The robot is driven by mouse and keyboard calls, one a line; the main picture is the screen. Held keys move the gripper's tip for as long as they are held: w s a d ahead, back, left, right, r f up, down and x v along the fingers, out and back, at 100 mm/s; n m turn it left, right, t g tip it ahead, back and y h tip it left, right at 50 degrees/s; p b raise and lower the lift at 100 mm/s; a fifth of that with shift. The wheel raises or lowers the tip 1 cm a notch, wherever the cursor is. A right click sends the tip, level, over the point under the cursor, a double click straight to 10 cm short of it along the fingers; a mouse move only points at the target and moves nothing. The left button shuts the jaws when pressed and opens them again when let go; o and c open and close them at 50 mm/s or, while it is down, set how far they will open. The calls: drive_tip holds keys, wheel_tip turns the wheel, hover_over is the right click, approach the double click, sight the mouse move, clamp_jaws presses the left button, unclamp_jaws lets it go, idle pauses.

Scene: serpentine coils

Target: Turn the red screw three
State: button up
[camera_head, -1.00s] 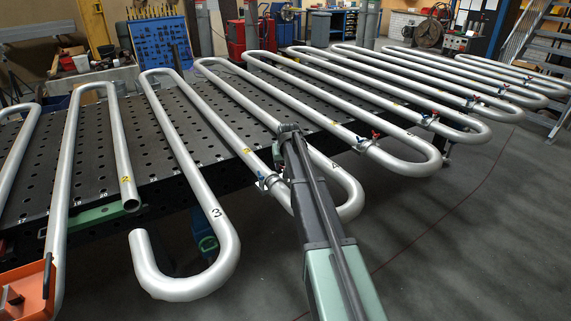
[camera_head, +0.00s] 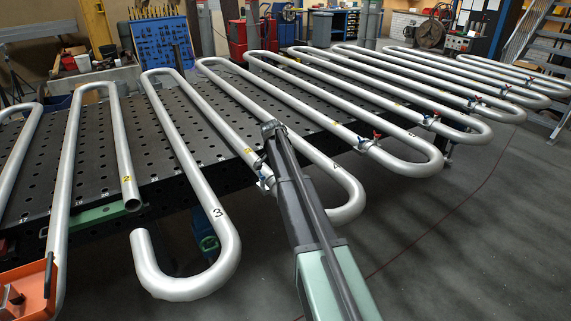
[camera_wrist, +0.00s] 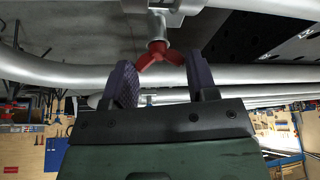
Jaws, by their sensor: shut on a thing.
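The red screw (camera_wrist: 160,55) is a red three-armed knob on a grey stem below a metal clamp (camera_wrist: 152,8) in the wrist view. The stem and clamp lie beyond the fingertips. In the head view the end of my arm is over the clamp (camera_head: 265,179) on the pipe run between the bends marked 3 and 4. The red knob there is hidden behind my arm.
Silver serpentine pipes (camera_head: 190,165) lie across a black perforated table (camera_head: 90,165). Other clamps with red and blue knobs (camera_head: 368,142) sit on the pipes to the right. An orange box (camera_head: 35,290) is at lower left.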

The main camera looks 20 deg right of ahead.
drive_tip(key=shift+w+m+g, duration=0.1)
drive_tip(key=shift+m+g, duration=0.2)
drive_tip(key=shift+m, duration=0.5)
drive_tip(key=o, duration=0.9)
drive_tip(key=shift+o, duration=0.2)
drive_tip(key=shift+a+r, duration=0.1)
drive_tip(key=p+v, duration=1)
drive_tip(key=shift+a+r, duration=0.3)
